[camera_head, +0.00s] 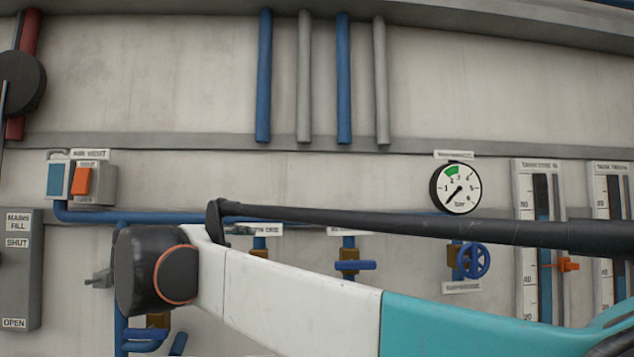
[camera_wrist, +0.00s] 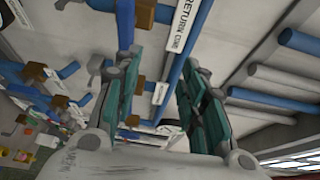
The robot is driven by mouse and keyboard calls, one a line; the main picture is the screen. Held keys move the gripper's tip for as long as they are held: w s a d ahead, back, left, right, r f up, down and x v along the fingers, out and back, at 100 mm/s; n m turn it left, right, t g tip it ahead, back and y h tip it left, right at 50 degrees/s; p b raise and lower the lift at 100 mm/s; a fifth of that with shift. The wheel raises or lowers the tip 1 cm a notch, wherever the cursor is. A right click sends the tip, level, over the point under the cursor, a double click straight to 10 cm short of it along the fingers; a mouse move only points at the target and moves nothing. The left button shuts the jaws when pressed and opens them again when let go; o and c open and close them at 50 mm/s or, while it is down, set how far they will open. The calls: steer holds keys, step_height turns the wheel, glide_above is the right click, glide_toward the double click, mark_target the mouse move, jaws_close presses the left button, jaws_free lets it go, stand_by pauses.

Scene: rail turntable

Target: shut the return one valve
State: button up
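The white RETURN ONE label (camera_wrist: 183,27) shows at the top of the wrist view. Beside it is a brown valve body (camera_wrist: 145,13), with a long blue bar (camera_wrist: 125,22), apparently its lever, running down to the tip of the left finger. I cannot tell whether they touch. My gripper (camera_wrist: 158,65) is open, its teal fingers apart below the label, nothing visibly held. In the head view the label (camera_head: 265,229) is partly covered by my arm, a blue pipe stub (camera_head: 260,243) shows under it, and the valve's lower part and my gripper are hidden.
Right of it are a brown valve with a crosswise blue lever (camera_head: 356,265) and a blue handwheel (camera_head: 472,260) below a round gauge (camera_head: 455,188). Tank scales (camera_head: 525,240) stand at far right. A switch box (camera_head: 92,184) and a MAINS FILL panel (camera_head: 20,270) are left.

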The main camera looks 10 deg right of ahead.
steer(key=v, duration=0.4)
steer(key=shift+s, duration=0.45)
stand_by(0.6)
